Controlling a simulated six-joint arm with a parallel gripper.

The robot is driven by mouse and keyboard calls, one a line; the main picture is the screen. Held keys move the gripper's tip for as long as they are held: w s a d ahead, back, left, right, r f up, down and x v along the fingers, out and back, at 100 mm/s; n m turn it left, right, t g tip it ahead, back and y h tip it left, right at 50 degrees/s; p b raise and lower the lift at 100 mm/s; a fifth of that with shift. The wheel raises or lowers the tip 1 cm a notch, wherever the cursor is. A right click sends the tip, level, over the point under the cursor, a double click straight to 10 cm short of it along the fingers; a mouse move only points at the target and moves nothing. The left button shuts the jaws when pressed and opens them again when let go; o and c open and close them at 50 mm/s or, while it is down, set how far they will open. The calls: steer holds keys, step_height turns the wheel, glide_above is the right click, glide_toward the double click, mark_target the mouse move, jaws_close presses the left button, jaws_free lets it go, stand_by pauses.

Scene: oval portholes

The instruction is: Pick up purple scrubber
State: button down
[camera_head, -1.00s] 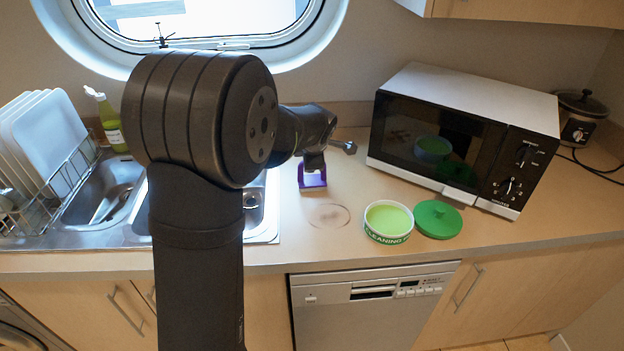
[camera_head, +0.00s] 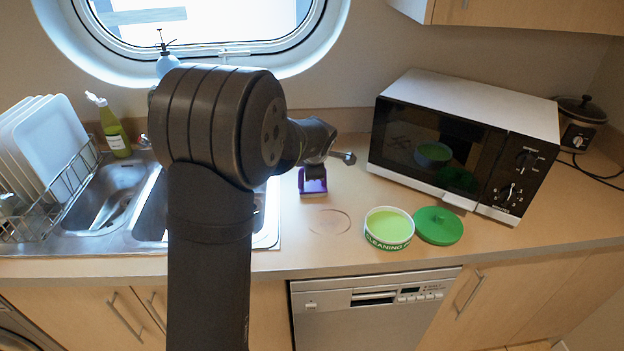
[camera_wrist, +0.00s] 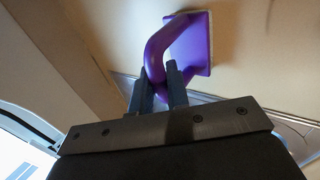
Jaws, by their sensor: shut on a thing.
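The purple scrubber (camera_head: 314,187) is on the counter just right of the sink, below the end of my arm. In the wrist view the purple scrubber (camera_wrist: 193,45) shows a looped handle and a flat base. My gripper (camera_wrist: 158,88) has its two fingers on either side of the loop handle and is shut on it. In the head view my gripper (camera_head: 314,170) is small and partly hidden by my wrist. I cannot tell if the base touches the counter.
A round tub of green cleaning paste (camera_head: 389,229) and its green lid (camera_head: 438,225) sit on the counter to the right. A microwave (camera_head: 465,145) stands behind them. The sink (camera_head: 110,195) and dish rack (camera_head: 45,200) are left. A faint ring stain (camera_head: 329,221) marks clear counter in front.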

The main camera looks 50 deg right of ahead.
steer(key=shift+r, duration=0.1)
step_height(320, 180, up, 4)
steer(key=shift+r, duration=0.1)
steer(key=s+r, duration=0.6)
steer(key=s, duration=0.5)
steer(key=shift+s+r, duration=0.3)
steer(key=shift+s, duration=0.05)
